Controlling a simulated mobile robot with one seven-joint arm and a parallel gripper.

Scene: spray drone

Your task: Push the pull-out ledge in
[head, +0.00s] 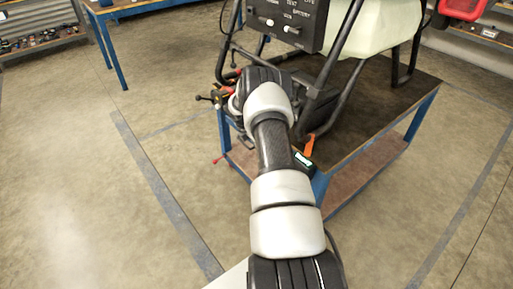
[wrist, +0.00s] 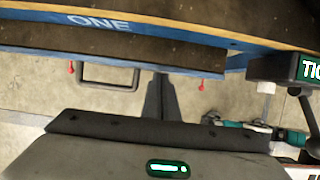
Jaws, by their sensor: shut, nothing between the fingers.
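The pull-out ledge (wrist: 120,48) shows in the wrist view as a dark slab with a blue front edge. It sticks out from under the blue table edge marked "ONE" (wrist: 98,22). A dark loop handle (wrist: 108,76) hangs at its front, and a red knob sits on either side. My gripper (wrist: 160,76) is shut and empty. Its fingertips are at the ledge's front edge, right of the handle; I cannot tell whether they touch. In the head view my arm hides the gripper and most of the ledge.
The blue-framed table (head: 375,115) carries the drone frame with a dark control panel (head: 285,22) and a pale tank (head: 375,30). Teal tools (wrist: 290,136) and a lit display (wrist: 307,68) are at the right of the wrist view. The floor (head: 80,200) to the left is clear.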

